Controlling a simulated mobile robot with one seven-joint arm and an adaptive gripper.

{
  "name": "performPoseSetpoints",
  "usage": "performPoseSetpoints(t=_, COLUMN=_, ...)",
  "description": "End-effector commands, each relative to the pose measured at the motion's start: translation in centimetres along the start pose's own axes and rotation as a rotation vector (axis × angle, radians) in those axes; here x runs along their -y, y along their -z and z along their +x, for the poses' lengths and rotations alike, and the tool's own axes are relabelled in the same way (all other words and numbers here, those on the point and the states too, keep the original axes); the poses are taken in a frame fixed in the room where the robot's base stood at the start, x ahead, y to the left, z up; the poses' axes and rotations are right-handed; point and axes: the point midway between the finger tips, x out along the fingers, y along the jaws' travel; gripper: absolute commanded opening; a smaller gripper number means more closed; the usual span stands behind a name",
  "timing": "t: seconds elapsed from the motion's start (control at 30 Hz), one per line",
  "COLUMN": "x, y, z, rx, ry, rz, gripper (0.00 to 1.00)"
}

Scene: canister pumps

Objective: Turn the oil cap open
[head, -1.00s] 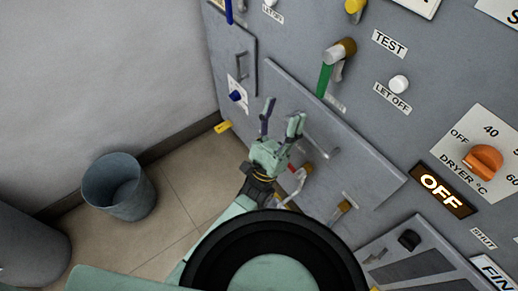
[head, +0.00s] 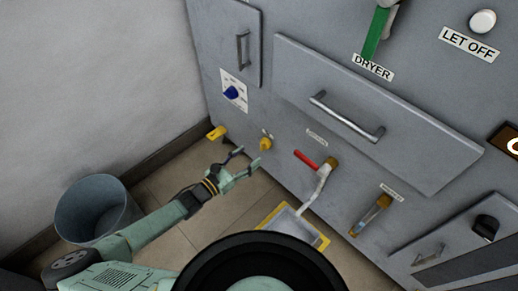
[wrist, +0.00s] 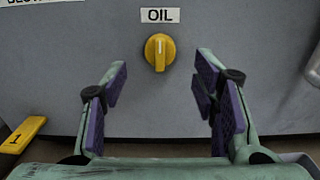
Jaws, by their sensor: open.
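The oil cap (wrist: 160,52) is a yellow round knob with a raised grip bar, just under an "OIL" label (wrist: 160,15) on the grey panel. Its bar stands upright in the wrist view. In the head view the yellow cap (head: 265,144) is low on the panel. My gripper (wrist: 160,90) is open and empty, its purple-padded fingers to the left and right of the cap in the picture. It also shows in the head view (head: 247,161), close in front of the cap. I cannot see any contact with it.
A yellow piece marked 1 (wrist: 22,134) is at the lower left. A red-handled valve with a pipe (head: 326,172) is right of the cap, above a yellow-edged tray (head: 323,243). A grey bin (head: 97,208) stands on the floor at the left.

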Motion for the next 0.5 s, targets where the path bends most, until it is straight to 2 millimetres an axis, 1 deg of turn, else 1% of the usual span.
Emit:
performPoseSetpoints(t=0.03, x=0.1, y=0.3, z=1.2, rx=0.003, ry=0.004, rz=0.000, gripper=0.54)
performPoseSetpoints(t=0.2, x=0.1, y=0.0, z=4.2, rx=0.004, ry=0.000, rz=-0.002, gripper=0.54)
performPoseSetpoints(t=0.33, x=0.1, y=0.0, z=5.8, rx=0.003, ry=0.000, rz=0.000, gripper=0.54)
performPoseSetpoints(t=0.5, x=0.1, y=0.0, z=6.8, rx=0.001, ry=0.000, rz=-0.001, gripper=0.54)
